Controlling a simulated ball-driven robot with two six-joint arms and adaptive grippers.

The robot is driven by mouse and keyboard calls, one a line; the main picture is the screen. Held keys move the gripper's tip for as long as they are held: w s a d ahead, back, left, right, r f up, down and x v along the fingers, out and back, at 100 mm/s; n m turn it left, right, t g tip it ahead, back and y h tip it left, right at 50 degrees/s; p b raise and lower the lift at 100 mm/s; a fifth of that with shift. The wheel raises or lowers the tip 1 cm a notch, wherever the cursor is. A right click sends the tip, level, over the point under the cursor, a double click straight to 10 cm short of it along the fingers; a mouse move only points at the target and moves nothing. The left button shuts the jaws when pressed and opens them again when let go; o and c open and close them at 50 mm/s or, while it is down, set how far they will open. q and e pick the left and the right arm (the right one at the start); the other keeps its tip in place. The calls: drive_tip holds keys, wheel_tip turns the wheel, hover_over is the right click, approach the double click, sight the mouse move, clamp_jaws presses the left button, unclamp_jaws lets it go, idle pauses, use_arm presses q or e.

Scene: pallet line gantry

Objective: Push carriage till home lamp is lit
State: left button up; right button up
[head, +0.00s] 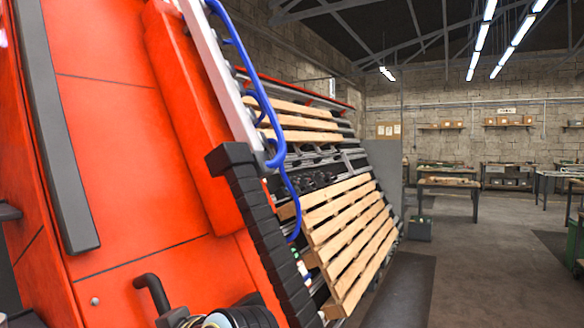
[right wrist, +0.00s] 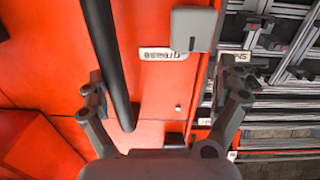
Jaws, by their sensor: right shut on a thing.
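The carriage (head: 120,140) is a large orange-red housing that fills the left of the head view and looks tilted there. A black bar handle (head: 152,290) sticks out near its bottom. In the right wrist view, the black bar (right wrist: 105,60) runs down between the fingers of my right gripper (right wrist: 160,78), closer to the left finger. The gripper is shut on this bar, though its fingers look wide apart. Part of my right arm shows at the bottom of the head view. My left gripper is not in view. I cannot make out a lit home lamp.
Wooden pallets (head: 345,235) lean on the rack right of the carriage. A blue hose (head: 255,85) and a black cable chain (head: 262,230) run along the carriage edge. A grey box (right wrist: 193,28) sits by a label.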

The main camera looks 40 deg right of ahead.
drive_tip(key=o, duration=0.9)
drive_tip(key=shift+s+a+f+y, duration=0.15)
drive_tip(key=shift+a+y, duration=0.25)
drive_tip(key=shift+a, duration=0.8)
drive_tip(key=c, duration=0.4)
drive_tip(key=shift+o, duration=0.2)
drive_tip(key=shift+s, duration=0.15)
drive_tip(key=shift+s+d+r+p, duration=0.2)
drive_tip(key=shift+s+r+p, duration=0.1)
drive_tip(key=shift+s, duration=0.15)
drive_tip(key=shift+s+a+r, duration=0.15)
drive_tip(key=shift+s+r, duration=0.15)
drive_tip(key=shift+s, duration=0.2)
drive_tip(key=shift+s+a+r, duration=0.1)
drive_tip(key=shift+s+r, duration=0.2)
drive_tip(key=shift+s, duration=0.2)
drive_tip(key=shift+c, duration=1)
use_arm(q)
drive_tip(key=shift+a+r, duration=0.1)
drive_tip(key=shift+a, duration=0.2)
use_arm(e)
drive_tip(key=v, duration=0.6)
drive_tip(key=shift+s+a+r, duration=0.2)
drive_tip(key=shift+s+r, duration=0.05)
drive_tip(key=shift+r, duration=0.1)
